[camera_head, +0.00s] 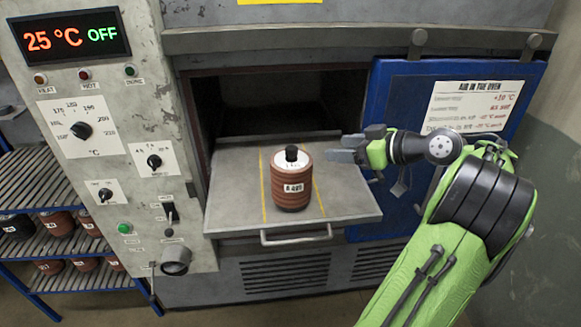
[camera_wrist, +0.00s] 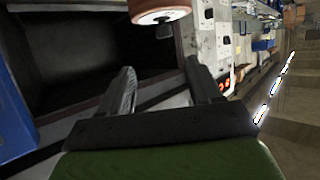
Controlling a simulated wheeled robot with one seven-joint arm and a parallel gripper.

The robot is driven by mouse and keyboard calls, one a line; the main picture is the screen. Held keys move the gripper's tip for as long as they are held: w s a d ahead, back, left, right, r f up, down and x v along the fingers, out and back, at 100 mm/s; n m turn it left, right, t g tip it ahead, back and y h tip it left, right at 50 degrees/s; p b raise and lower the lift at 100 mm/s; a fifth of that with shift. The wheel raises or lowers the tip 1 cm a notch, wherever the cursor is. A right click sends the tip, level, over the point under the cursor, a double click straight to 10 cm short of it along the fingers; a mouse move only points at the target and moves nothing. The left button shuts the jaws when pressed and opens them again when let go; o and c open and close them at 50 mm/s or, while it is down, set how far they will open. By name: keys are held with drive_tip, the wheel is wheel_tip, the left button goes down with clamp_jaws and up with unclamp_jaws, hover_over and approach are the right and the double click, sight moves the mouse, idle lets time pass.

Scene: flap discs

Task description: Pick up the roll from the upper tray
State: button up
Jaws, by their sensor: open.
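A brown ribbed roll (camera_head: 291,185) with a white top, a black centre knob and a white label stands upright on the pulled-out upper tray (camera_head: 237,190), between two yellow lines. My gripper (camera_head: 335,149) is to the right of the roll and a little behind it, near the top's height, apart from it. In the wrist view my gripper (camera_wrist: 165,90) has its two fingers spread with nothing between them. The roll (camera_wrist: 160,10) shows at the top edge of that view, partly cut off, beyond the fingertips.
The oven's dark chamber (camera_head: 280,102) is open behind the tray. The blue oven door (camera_head: 400,100) stands open at the right, behind my arm. The control panel (camera_head: 105,130) is at the left; its display reads 25 °C OFF. A blue rack (camera_head: 70,280) with several rolls stands lower left.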

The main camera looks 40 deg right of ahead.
sight(292, 148)
drive_tip(key=x, duration=0.5)
drive_tip(key=p+x, duration=0.1)
drive_tip(key=x, duration=0.4)
drive_tip(key=a+x, duration=0.1)
drive_tip(key=x, duration=0.4)
drive_tip(key=shift+r, duration=0.1)
drive_tip(key=shift+w+d, duration=0.1)
drive_tip(key=shift+w, duration=0.25)
drive_tip(key=shift+s, duration=0.2)
drive_tip(key=shift+c, duration=1)
clamp_jaws()
drive_tip(key=shift+w, duration=0.1)
